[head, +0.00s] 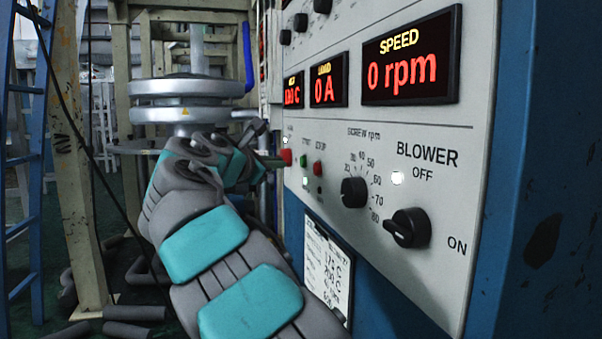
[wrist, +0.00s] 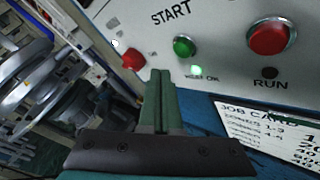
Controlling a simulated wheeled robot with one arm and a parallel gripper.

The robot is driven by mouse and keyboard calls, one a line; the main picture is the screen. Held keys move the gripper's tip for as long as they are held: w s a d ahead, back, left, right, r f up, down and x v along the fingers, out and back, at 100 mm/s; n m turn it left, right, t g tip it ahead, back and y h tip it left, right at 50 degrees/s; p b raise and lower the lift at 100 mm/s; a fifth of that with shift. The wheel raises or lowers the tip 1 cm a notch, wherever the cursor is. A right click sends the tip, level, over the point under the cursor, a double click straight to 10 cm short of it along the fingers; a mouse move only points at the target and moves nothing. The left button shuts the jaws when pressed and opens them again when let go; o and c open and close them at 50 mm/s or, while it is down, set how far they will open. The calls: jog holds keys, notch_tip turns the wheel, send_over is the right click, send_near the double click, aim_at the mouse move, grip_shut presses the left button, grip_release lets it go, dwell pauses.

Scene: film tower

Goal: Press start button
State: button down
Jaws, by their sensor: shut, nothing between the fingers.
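The green start button (wrist: 184,46) sits on the grey control panel in the wrist view, just below the word START. It also shows small in the head view (head: 303,160). My gripper (wrist: 161,76) is shut and empty, its fingertips below and left of the green button in the wrist picture. No contact with the button can be made out. In the head view my gripper (head: 272,161) is at the panel's left edge, beside a red button (head: 286,157) left of the green one.
A larger red button (wrist: 270,38) is right of the green one, above a dark RUN lamp (wrist: 268,72). A small lamp (wrist: 196,70) glows below the green button. The speed display (head: 410,60) reads 0 rpm. A blower knob (head: 408,228) and metal rollers (head: 186,100) are nearby.

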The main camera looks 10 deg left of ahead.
jog(key=shift+w+d+r, duration=0.1)
jog(key=shift+w+d, duration=0.1)
jog(key=shift+d, duration=0.25)
jog(key=shift+w+d+r, duration=0.1)
jog(key=shift+w+d, duration=0.1)
jog(key=shift+d, duration=0.25)
dwell(1.0)
jog(key=shift+d+p, duration=0.15)
jog(key=shift+p, duration=0.15)
jog(key=shift+w+d, duration=0.15)
jog(key=shift+d, duration=0.15)
jog(key=shift+w+d+p, duration=0.2)
jog(key=shift+d+p, duration=0.1)
jog(key=shift+p, duration=0.2)
dwell(0.8)
jog(key=shift+s+a+p, duration=0.35)
jog(key=shift+a+p, duration=0.3)
jog(key=shift+a, duration=0.05)
